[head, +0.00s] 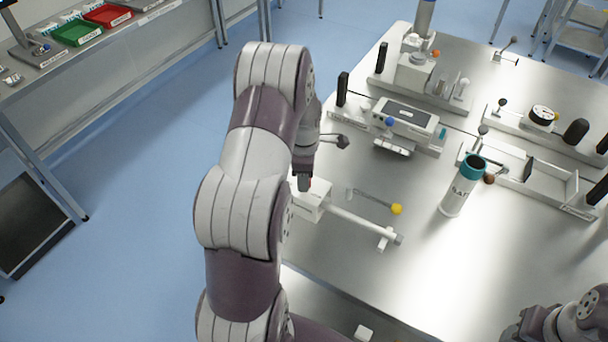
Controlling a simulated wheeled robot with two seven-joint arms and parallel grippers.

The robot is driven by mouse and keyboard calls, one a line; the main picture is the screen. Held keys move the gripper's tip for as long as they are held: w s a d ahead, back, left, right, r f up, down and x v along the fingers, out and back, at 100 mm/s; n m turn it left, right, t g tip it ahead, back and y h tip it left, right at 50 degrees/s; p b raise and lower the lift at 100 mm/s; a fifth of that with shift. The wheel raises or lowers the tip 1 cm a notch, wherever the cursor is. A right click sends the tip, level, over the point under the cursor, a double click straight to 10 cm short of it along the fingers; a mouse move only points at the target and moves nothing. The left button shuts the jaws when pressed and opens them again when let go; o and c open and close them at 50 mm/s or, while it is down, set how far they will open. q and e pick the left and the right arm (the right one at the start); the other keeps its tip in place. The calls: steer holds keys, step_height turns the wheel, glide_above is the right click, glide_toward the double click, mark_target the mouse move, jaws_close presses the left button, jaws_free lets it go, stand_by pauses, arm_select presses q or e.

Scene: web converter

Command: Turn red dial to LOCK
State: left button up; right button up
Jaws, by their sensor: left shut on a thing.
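My left arm reaches in from the lower left and its gripper (304,186) points down at a white block-shaped fixture (311,204) on the near left of the metal table. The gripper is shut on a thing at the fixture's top. A small speck of red dial (311,182) shows beside the fingertips; the rest of the dial is hidden by the fingers and arm. No LOCK marking can be read, so I cannot tell the dial's angle. Part of my right arm shows at the lower right corner; its gripper is not in view.
A white bar (362,227) runs right from the fixture. A lever with a yellow knob (397,209) lies just behind it. A white cup with a teal rim (463,187) stands to the right. Several fixtures with knobs and posts fill the table's back.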

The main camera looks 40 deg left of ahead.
arm_select(q)
steer(key=m, duration=0.6)
steer(key=shift+w+r+m, duration=0.1)
steer(key=shift+m, duration=0.2)
steer(key=m, duration=0.6)
steer(key=shift+p, duration=0.4)
steer(key=m, duration=0.6)
steer(key=shift+m, duration=0.3)
steer(key=m, duration=0.5)
steer(key=shift+m, duration=0.7)
steer(key=o, duration=1)
